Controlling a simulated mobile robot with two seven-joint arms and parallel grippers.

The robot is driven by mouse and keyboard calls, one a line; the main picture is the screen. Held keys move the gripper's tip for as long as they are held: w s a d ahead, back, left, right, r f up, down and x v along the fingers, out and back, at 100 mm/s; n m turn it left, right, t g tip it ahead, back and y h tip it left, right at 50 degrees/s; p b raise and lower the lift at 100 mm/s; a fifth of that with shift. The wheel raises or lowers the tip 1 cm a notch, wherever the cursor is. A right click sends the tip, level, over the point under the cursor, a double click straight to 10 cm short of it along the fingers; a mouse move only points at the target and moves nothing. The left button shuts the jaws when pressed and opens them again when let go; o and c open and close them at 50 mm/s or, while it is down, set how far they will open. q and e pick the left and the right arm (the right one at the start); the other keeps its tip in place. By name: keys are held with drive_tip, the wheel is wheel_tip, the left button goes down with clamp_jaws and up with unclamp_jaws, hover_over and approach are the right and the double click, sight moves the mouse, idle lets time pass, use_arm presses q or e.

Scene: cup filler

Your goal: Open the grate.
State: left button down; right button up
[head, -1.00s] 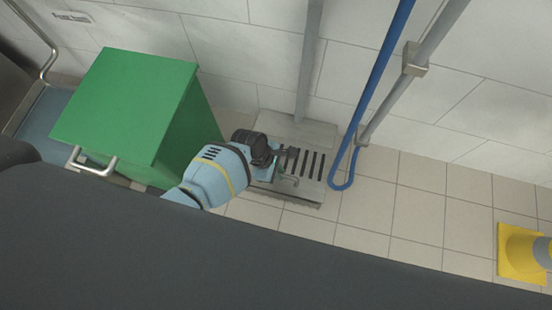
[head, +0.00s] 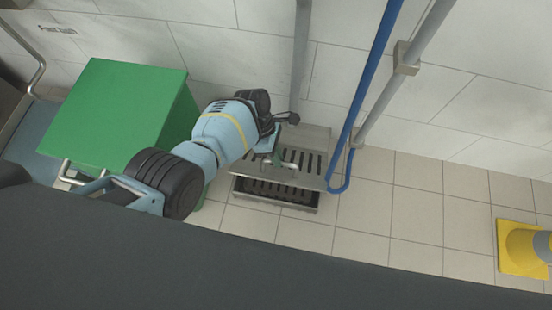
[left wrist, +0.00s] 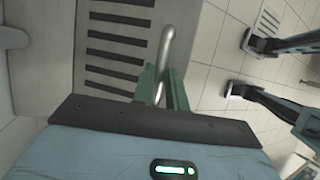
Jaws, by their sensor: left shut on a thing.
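The metal grate (head: 314,158) is a slotted plate, raised at its front and tilted up toward the wall. Below its front edge a dark opening shows in the metal drain box (head: 275,204) on the floor. My left gripper (head: 279,160) is shut on the grate's bar handle (head: 291,167). In the left wrist view the green fingers (left wrist: 162,88) close around the curved handle (left wrist: 165,48), with the slotted grate (left wrist: 100,40) beside them. The fingertips partly hide the handle. My right gripper is not in view.
A green box (head: 115,115) stands left of the drain. A blue hose (head: 365,95) and grey pipes (head: 400,80) run down the wall close to the grate's right side. A yellow cone (head: 522,248) is at far right. Tiled floor between is clear.

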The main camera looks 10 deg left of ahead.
use_arm(q)
drive_tip(key=shift+w+r, duration=0.35)
drive_tip(key=shift+w, duration=0.25)
drive_tip(key=shift+a, duration=0.1)
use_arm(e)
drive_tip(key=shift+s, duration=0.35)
